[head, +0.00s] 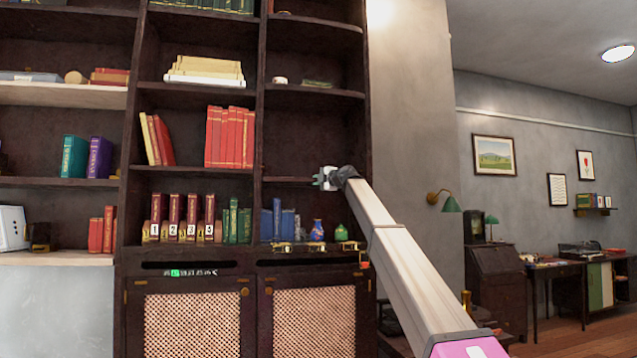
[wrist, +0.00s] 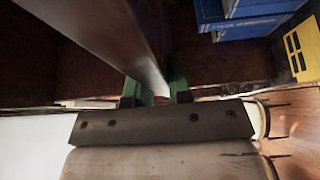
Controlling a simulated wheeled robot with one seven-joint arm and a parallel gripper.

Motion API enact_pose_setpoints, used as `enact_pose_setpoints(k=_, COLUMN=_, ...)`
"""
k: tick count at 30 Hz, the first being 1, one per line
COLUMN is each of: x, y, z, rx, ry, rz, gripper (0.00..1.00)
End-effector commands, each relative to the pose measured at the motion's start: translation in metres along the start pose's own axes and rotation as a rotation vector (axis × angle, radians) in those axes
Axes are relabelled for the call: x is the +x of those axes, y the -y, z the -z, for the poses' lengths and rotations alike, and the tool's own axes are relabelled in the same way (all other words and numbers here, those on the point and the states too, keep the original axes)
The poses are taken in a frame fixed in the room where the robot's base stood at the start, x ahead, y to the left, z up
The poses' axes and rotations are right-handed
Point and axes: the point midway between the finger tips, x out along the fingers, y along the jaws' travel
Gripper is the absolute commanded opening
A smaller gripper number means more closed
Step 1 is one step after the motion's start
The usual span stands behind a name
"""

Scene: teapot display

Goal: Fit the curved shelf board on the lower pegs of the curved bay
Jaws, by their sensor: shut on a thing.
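The dark brown shelf board (head: 288,180) is in the right-hand bay (head: 315,128) of the bookcase, roughly level, in the lower half of that bay. My gripper (head: 318,179) is at the board's front edge, towards its right side. In the wrist view the board (wrist: 135,45) runs up and left from between the green fingers of my gripper (wrist: 158,92), which is shut on it. The pegs are too small or hidden to see. I cannot tell whether the board rests on them.
Below the board stand blue books (head: 284,224), a blue vase (head: 317,230) and a small green pot (head: 341,233). A fixed shelf (head: 315,90) lies above. The divider (head: 258,150) closes the left side. My arm reaches in from the lower right.

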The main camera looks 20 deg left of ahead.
Motion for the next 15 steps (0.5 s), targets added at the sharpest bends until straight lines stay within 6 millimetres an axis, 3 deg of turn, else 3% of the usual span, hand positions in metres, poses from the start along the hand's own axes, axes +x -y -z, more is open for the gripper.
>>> enact_pose_setpoints(k=8, x=0.0049, y=-0.0021, z=-0.0029, rx=-0.001, ry=0.002, rz=-0.004, gripper=0.00)
enact_pose_setpoints(k=9, x=0.0048, y=-0.0020, z=-0.0028, rx=-0.001, ry=0.002, rz=-0.004, gripper=0.26)
enact_pose_setpoints(k=11, x=0.0045, y=-0.0018, z=-0.0026, rx=-0.001, ry=0.001, rz=-0.004, gripper=0.45)
enact_pose_setpoints(k=15, x=0.0045, y=-0.0011, z=-0.0026, rx=-0.001, ry=0.001, rz=-0.003, gripper=0.49)
